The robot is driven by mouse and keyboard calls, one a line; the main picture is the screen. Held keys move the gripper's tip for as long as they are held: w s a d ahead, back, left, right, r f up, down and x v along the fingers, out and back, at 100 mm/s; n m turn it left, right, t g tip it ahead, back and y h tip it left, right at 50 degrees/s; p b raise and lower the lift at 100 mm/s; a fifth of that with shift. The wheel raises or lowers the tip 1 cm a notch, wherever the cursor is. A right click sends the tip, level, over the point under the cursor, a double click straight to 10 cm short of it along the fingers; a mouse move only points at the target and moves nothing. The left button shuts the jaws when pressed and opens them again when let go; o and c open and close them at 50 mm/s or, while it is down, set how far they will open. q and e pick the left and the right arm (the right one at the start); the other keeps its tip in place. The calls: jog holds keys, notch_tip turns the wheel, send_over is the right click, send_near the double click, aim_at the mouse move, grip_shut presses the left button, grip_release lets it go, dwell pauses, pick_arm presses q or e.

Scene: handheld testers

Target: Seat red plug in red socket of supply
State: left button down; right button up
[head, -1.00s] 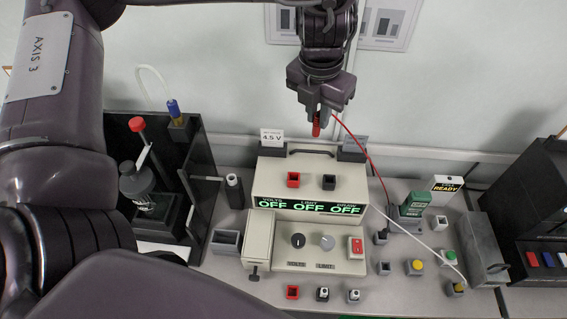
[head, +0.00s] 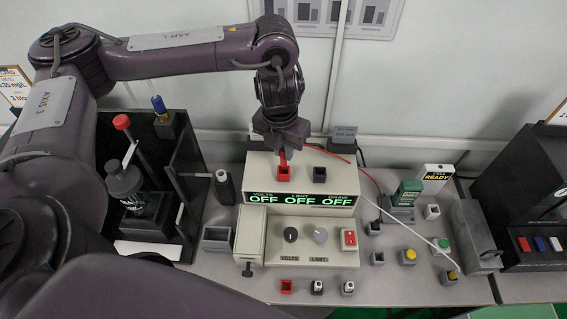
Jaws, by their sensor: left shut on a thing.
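The supply (head: 262,187) is a cream bench unit with a green display reading OFF three times. Its red socket (head: 284,175) is on the upper top face, left of a black socket (head: 320,175). My left gripper (head: 284,146) is shut on the red plug (head: 283,158), directly over the red socket. The plug's lower end is at or just above the socket; I cannot tell if it has entered. A red lead (head: 340,157) trails right from the plug. My right gripper is out of view.
Left stands a dark rack with a black bottle (head: 127,185). Right of the supply are a green block (head: 408,192), a READY sign (head: 438,172) and several small buttoned blocks. Red (head: 287,286) and grey blocks lie in front. A dark console (head: 530,200) is far right.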

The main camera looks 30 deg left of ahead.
aim_at(283, 165)
pick_arm(q)
notch_tip(283, 165, down, 4)
jog(key=shift+r+b, duration=0.1)
jog(key=shift+b, duration=0.45)
jog(key=shift+f, duration=0.4)
jog(key=shift+f, duration=0.2)
jog(key=c, duration=1.4)
grip_release()
jog(key=shift+r, duration=0.1)
